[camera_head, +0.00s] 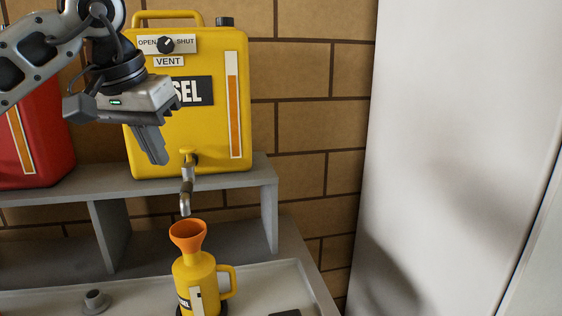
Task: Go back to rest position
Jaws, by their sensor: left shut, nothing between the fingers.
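My left gripper (151,146) comes in from the upper left. Its fingers are together and empty, pointing down in front of the yellow diesel can (209,125). It hides part of the can's label. The can stands upright on a grey shelf and has a vent knob (166,44) between the words OPEN and SHUT. A spout (186,184) hangs from the can's lower front. Below it stands a yellow jug (194,274) with an orange funnel (187,234) in its top. My right gripper is out of view.
A red can (40,140) stands at the left on the shelf (262,172). A small grey cap-like piece (95,299) sits on the tray-like bench top left of the jug. A dark flat item (285,313) lies at the bottom edge. A large pale panel (450,140) fills the right side.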

